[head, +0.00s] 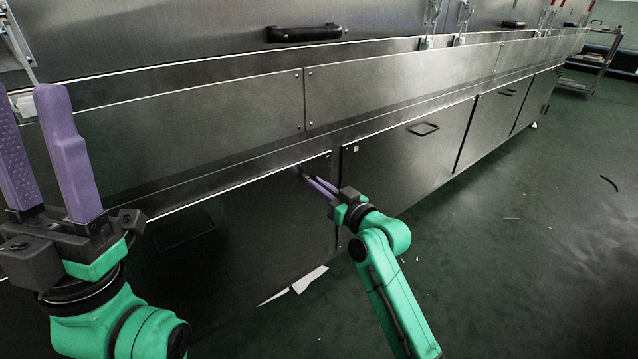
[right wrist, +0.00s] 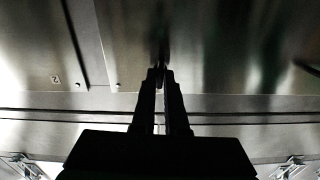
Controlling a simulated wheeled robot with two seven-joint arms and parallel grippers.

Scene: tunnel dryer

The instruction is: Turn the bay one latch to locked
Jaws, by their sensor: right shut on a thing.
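My right gripper (head: 318,186) is at the upper right corner of the dark lower-left bay door (head: 265,235), shut on a small dark latch (head: 306,177). The latch is mostly hidden by the purple fingers. In the right wrist view, the fingers (right wrist: 161,76) close around the narrow dark latch (right wrist: 161,48), seen nearly end-on against the metal door. Its turned angle and any lock marking cannot be told. My left gripper (head: 26,92) is raised at the far left, open and empty, with its purple fingers upright and apart.
A neighbouring bay door (head: 405,150) with a handle (head: 423,128) and small label stands right of the gap. A black bar handle (head: 305,33) is on the upper panel. White scraps (head: 308,279) lie on the floor. The green floor at right is mostly clear.

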